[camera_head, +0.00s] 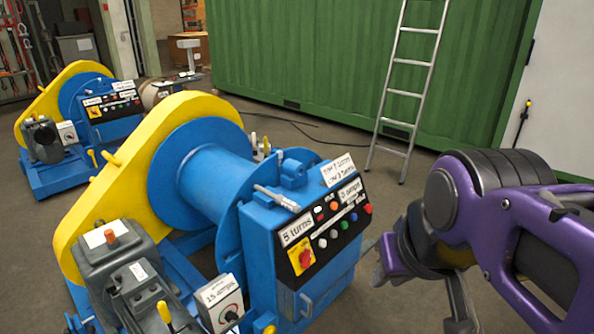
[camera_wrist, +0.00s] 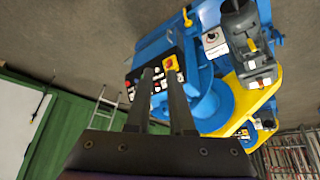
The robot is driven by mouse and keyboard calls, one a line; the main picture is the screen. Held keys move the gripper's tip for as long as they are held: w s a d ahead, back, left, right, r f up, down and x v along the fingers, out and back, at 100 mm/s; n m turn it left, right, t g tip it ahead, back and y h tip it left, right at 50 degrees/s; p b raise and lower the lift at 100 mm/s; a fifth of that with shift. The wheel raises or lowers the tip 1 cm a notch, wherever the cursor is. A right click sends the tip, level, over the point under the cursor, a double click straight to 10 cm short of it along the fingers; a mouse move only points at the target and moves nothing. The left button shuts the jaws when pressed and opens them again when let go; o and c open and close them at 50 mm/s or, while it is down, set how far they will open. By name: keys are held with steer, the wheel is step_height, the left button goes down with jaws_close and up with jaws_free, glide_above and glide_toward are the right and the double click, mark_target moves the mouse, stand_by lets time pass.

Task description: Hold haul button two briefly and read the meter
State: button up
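The near blue winch has a black control panel (camera_head: 325,225) with several small coloured buttons, including red, green, blue and white ones. Which one is haul button two cannot be read. White displays on the panel read "5 turns" (camera_head: 297,230) and "5 amps" (camera_head: 350,191). A red knob (camera_head: 304,257) sits on a yellow plate at the panel's lower left. My gripper (camera_head: 422,298) is right of the panel, apart from it. In the wrist view its two dark fingers (camera_wrist: 159,75) are apart with nothing between them, and overlap part of the panel.
A grey dial box (camera_head: 221,303) labelled "15 amps" stands left of the panel. A yellow chain guard (camera_head: 150,140) and blue drum (camera_head: 205,180) are behind. A similar winch (camera_head: 75,120) stands farther left. A ladder (camera_head: 408,85) leans on a green container (camera_head: 310,60). Floor right of the winch is clear.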

jaws_close()
stand_by(1.1)
